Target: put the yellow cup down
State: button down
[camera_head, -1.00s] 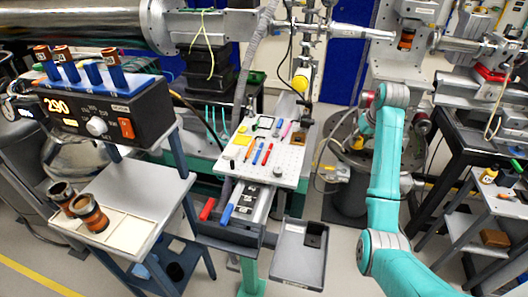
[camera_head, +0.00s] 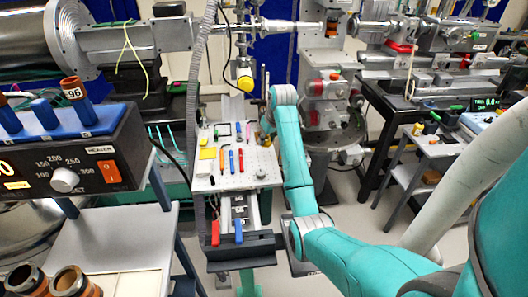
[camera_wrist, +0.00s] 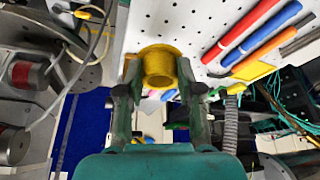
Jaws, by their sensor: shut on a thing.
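In the head view the board (camera_head: 262,168) lies left of my arm, and my gripper and the cup cannot be made out there.
A control box (camera_head: 75,160) and copper-coloured cups (camera_head: 68,281) stand at left. A side table (camera_head: 430,148) is at right.

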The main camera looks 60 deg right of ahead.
aim_at(269, 146)
jog(key=shift+f, duration=2.8)
jog(key=c, duration=0.7)
grip_release()
jog(key=shift+f, duration=0.1)
jog(key=shift+c, duration=0.2)
